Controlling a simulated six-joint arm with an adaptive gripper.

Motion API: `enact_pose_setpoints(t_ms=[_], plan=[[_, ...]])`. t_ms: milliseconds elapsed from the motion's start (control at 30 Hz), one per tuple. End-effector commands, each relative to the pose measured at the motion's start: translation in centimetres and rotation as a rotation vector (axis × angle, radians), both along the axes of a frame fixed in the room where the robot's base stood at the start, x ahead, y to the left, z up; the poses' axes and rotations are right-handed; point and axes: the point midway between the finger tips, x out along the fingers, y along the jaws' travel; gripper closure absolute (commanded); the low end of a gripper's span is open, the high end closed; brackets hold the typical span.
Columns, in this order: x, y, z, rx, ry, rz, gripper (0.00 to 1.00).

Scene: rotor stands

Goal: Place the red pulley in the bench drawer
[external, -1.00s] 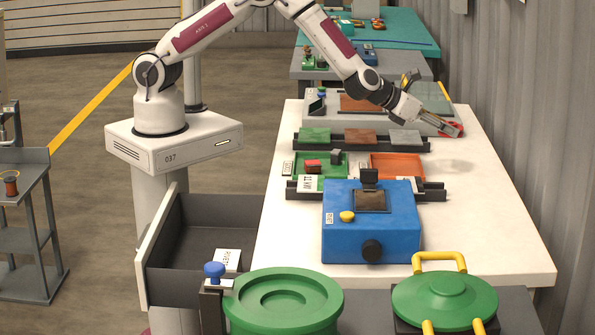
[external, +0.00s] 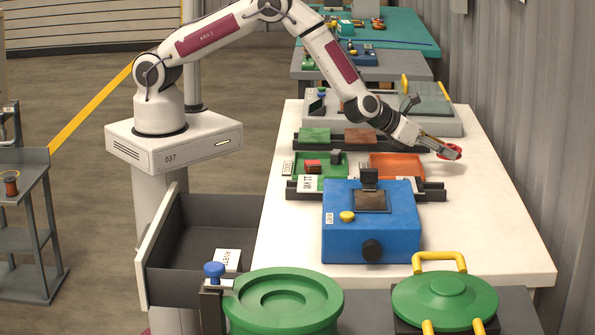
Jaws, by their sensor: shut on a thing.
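The red pulley (external: 449,152) is a small red ring-shaped piece at the end of my gripper (external: 450,151). My gripper is shut on it and holds it over the right part of the white bench top (external: 490,220), to the right of the orange tray. How high it is above the bench is hard to tell. The bench drawer (external: 205,245) is pulled open on the left side of the bench, with a dark inside and a light front panel. A white labelled card (external: 228,260) shows at its near end. The part of the drawer floor that I can see looks empty.
A blue box with a yellow button (external: 371,225) stands at the bench front. Behind it are a green tray (external: 310,170) and an orange tray (external: 398,165). A green round drum (external: 283,300) and a green lid with yellow handles (external: 445,298) stand in front. The bench's right side is clear.

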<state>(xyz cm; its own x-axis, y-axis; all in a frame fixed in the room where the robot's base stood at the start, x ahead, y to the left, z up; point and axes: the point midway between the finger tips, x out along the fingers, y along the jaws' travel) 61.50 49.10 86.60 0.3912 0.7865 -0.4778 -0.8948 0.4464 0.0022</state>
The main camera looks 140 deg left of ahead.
Motion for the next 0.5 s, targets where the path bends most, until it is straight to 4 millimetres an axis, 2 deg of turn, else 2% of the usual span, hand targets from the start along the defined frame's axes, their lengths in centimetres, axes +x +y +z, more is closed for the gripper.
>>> enact_pose_setpoints(t_ms=[133, 500], plan=[[0.0, 0.0, -0.5, 0.001, 0.0, 0.0, 0.81], [0.0, 0.0, -3.6, 0.001, 0.0, 0.0, 0.81]])
